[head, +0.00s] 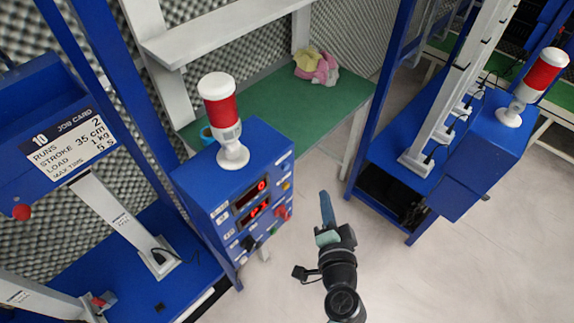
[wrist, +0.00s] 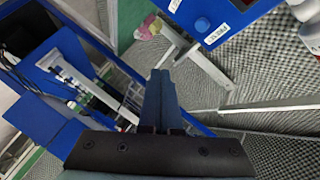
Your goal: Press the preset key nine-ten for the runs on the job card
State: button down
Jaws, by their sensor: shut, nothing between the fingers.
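The job card (head: 72,142) hangs on a blue machine at the left of the head view. The blue control box (head: 218,187) has two red displays; the upper reads 0, the lower seems to read P1. Small keys and labels sit around them, too small to read, so I cannot tell which is nine-ten. My gripper (head: 326,203) is shut and empty, right of the box and apart from it. The wrist view shows its shut fingers (wrist: 160,92).
A red and white lamp (head: 221,110) stands on the control box. Behind is a green bench (head: 270,112) with a pink and yellow cloth (head: 317,67). Another blue machine (head: 460,155) stands at the right. The floor (head: 440,275) around my arm is clear.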

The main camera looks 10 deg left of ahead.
jog(key=w+a+p, duration=0.2)
jog(key=w+a, duration=0.2)
jog(key=a, duration=0.2)
jog(key=shift+w+a, duration=0.35)
jog(key=shift+w, duration=0.05)
jog(key=shift+w, duration=0.1)
dwell(1.7)
jog(key=shift+w+a, duration=0.2)
jog(key=shift+a, duration=0.1)
jog(key=shift+w+a+p, duration=0.25)
jog(key=shift+a+p, duration=0.1)
jog(key=shift+a, duration=0.1)
dwell(0.7)
jog(key=shift+d, duration=0.1)
jog(key=shift+s+d+b, duration=0.35)
jog(key=shift+s+d, duration=0.2)
jog(key=shift+d, duration=0.1)
jog(key=shift+s+d+b, duration=0.55)
jog(key=shift+s+d, duration=0.2)
jog(key=shift+d, duration=0.3)
jog(key=shift+s+d+b, duration=0.55)
jog(key=shift+s+d, duration=0.15)
jog(key=shift+d, duration=0.3)
